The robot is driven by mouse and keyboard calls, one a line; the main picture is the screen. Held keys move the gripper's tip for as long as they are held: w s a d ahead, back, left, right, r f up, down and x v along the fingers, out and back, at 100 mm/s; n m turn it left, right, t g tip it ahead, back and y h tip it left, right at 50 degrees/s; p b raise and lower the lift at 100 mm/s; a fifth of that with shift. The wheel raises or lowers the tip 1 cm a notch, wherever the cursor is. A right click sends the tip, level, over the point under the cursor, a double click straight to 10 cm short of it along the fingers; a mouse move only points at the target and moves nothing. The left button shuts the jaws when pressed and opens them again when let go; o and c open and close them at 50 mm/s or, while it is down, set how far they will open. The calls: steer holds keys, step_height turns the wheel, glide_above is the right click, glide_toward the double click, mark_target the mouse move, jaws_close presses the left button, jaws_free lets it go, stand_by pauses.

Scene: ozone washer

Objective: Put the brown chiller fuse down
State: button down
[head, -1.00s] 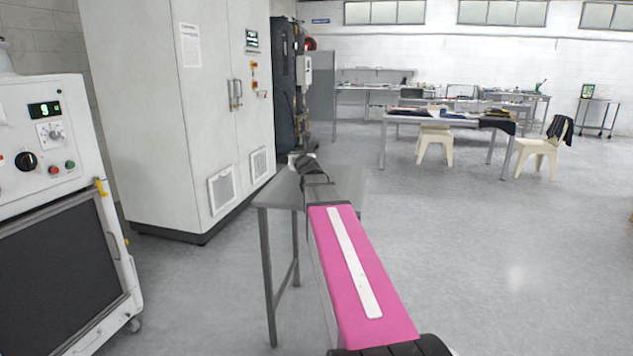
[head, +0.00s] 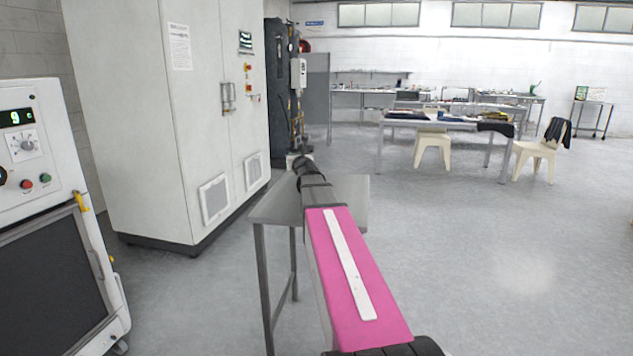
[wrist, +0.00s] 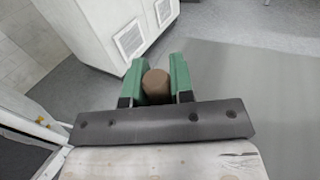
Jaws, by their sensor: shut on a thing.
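In the wrist view the brown chiller fuse (wrist: 156,84) is a short brown cylinder. It sits between the two green fingers of my gripper (wrist: 157,80), which is shut on it. The grey metal table (head: 350,191) stands in front of me in the head view, partly hidden behind my arm. Its flat grey top (wrist: 250,85) also shows in the wrist view, to the right of and below the fingers. I cannot tell the gap between the fuse and the tabletop. In the head view the fuse is hidden by my arm.
A tall white cabinet (head: 150,120) stands left of the table. A white machine with a dark window (head: 50,270) is at the far left. A work table (head: 450,122) with white chairs (head: 432,148) is at the back. The floor to the right is clear.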

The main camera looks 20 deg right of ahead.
steer(key=shift+w+d+f, duration=0.25)
steer(key=shift+d+f, duration=1.35)
steer(key=shift+f, duration=0.05)
steer(key=shift+w+d+f, duration=0.3)
steer(key=shift+d+f, duration=1.25)
steer(key=shift+f, duration=0.05)
steer(key=shift+w+d+f, duration=0.25)
steer(key=shift+d+f, duration=1.35)
steer(key=shift+f, duration=0.05)
steer(key=c, duration=1)
jaws_free()
steer(key=shift+f, duration=0.1)
steer(key=s, duration=1.2)
steer(key=shift+a, duration=0.4)
steer(key=shift+s, duration=0.1)
